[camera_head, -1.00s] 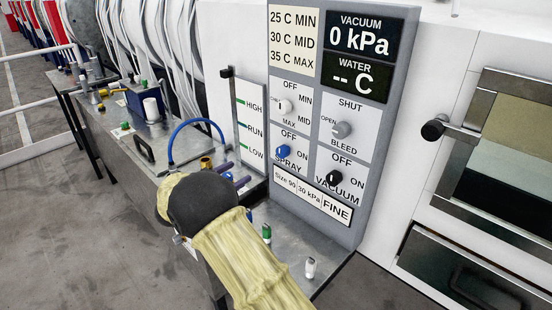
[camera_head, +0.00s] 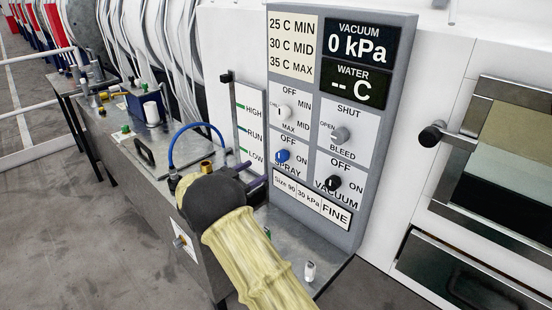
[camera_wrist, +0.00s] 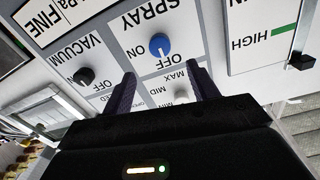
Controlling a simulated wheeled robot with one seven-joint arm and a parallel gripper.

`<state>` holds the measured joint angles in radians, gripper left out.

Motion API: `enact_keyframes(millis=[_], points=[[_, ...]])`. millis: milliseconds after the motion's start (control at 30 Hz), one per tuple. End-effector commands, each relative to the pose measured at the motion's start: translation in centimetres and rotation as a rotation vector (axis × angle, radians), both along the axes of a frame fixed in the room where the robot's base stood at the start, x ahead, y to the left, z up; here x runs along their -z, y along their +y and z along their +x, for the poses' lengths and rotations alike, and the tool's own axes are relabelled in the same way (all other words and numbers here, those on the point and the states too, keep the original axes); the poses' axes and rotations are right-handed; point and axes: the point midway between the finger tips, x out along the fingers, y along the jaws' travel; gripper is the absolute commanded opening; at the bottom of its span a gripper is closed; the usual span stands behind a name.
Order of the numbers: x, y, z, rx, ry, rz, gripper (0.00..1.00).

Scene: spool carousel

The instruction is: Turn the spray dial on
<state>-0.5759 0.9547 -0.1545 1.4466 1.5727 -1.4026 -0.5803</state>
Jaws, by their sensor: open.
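The spray dial is a blue round knob (camera_head: 283,156) on the lower left of the grey control panel (camera_head: 361,190), between the labels OFF and ON. In the wrist view, the spray dial (camera_wrist: 160,45) appears upside down with its white mark toward OFF. My gripper (camera_head: 252,174) is at the panel's lower left in the head view, its dark fingers pointing toward the panel. In the wrist view, my gripper (camera_wrist: 161,72) is open and empty, with the dial beyond and roughly between its fingertips. The fingers are apart from the dial.
A black vacuum knob (camera_head: 333,183) and a grey bleed knob (camera_head: 341,134) are to the right of the dial. A white temperature knob (camera_head: 283,112) is above it. A blue hose (camera_head: 190,128) arches over the metal bench on the left. A small white-topped piece (camera_head: 309,271) stands at the bench front.

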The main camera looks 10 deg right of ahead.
Motion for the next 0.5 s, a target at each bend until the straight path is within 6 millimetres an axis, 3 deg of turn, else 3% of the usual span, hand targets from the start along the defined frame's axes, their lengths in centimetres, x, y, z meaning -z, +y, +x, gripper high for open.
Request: enact_keyframes(millis=[500], points=[[-0.1, -7.4, 5.0, 0.002, 0.000, 0.000, 0.59]])
